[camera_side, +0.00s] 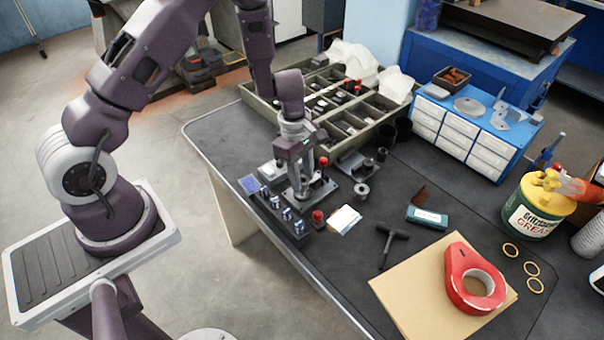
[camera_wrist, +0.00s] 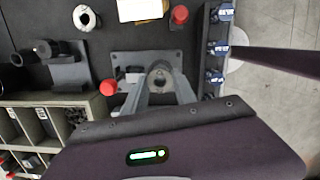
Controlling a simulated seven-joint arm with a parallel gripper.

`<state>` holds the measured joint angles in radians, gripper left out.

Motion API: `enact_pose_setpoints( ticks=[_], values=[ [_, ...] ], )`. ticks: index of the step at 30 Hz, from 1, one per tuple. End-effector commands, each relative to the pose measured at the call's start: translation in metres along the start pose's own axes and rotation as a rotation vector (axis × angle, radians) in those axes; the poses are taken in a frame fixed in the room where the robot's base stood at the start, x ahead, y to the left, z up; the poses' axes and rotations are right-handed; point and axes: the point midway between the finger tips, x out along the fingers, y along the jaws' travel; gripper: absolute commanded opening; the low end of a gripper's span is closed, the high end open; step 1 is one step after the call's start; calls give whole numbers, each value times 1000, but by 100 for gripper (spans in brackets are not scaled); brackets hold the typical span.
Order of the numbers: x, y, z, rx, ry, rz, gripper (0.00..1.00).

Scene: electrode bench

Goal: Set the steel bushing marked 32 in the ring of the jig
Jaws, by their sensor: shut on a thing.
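My gripper (camera_side: 303,180) points down over the jig (camera_side: 325,190), a dark base plate with a red-knobbed lever. In the wrist view, my gripper's fingers (camera_wrist: 160,82) come together on a small round steel bushing (camera_wrist: 158,70) over the jig plate (camera_wrist: 122,66). No mark can be read on it. The fingers hide most of the bushing and the jig's ring, so I cannot tell whether the bushing is inside the ring or just above it. The jig's red knob (camera_wrist: 109,86) is left of the fingers in the wrist view.
A rack (camera_side: 297,240) with several blue-labelled pieces stands close beside the jig. A red-topped item (camera_side: 318,217), a pale pad (camera_side: 344,220) and a loose grey collar (camera_side: 361,190) lie nearby. A dark stand (camera_side: 355,163) and a divided tray (camera_side: 310,105) are behind.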

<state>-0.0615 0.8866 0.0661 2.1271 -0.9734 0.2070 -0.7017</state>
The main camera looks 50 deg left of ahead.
Motion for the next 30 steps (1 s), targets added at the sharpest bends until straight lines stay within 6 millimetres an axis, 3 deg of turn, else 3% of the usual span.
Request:
enact_pose_setpoints(
  ticks=[6, 7, 10, 19, 30],
  values=[
    [5, 0, -1, 0, 0, 0, 0],
    [5, 0, -1, 1, 1, 0, 37],
    [5, 0, -1, 1, 1, 1, 57],
    [1, 2, -1, 1, 3, 6, 58],
    [-62, -1, 0, 3, 0, 0, 58]
  ],
)
